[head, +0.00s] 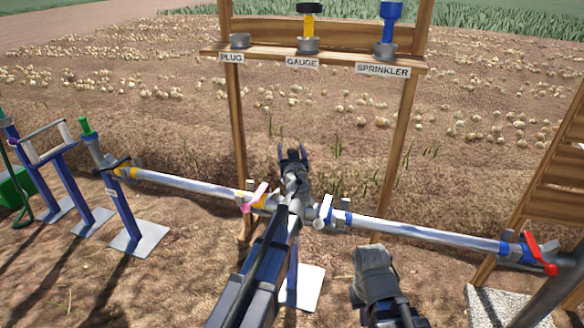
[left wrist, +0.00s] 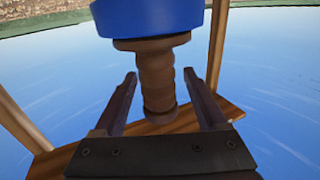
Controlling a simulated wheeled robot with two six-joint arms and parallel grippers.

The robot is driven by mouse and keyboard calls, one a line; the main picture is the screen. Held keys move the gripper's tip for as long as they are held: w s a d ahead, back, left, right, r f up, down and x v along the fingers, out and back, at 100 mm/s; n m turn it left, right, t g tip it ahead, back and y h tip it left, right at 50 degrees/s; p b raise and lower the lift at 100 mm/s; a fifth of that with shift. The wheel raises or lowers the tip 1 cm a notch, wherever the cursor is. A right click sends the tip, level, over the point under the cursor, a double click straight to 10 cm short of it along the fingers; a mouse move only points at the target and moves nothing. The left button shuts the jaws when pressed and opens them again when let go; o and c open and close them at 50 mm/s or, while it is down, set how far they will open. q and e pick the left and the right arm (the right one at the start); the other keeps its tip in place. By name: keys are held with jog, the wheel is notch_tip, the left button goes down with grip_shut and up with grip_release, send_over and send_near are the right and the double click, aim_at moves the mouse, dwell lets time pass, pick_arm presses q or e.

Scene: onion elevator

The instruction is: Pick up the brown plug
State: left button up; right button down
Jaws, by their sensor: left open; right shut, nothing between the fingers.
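The brown plug (left wrist: 157,72) shows in the left wrist view, a ridged brown piece joined to a blue round part (left wrist: 150,17) at the top of the picture. My left gripper (left wrist: 159,76) is open, with one finger on each side of the plug and visible gaps to both. In the head view my left gripper (head: 293,153) reaches out over the middle of the pipe line, its two fingers apart. I cannot make out the plug there; the arm likely hides it. My right gripper (head: 373,258) is shut and empty, low right of centre.
A wooden rack (head: 330,57) stands behind, with an empty PLUG holder (head: 240,41), a yellow-black gauge (head: 309,22) and a blue sprinkler (head: 389,22). Pipes (head: 190,186) with pink (head: 254,197) and red (head: 541,253) levers run across. A wooden structure stands at the right.

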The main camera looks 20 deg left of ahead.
pick_arm(q)
grip_shut()
dwell(0.6)
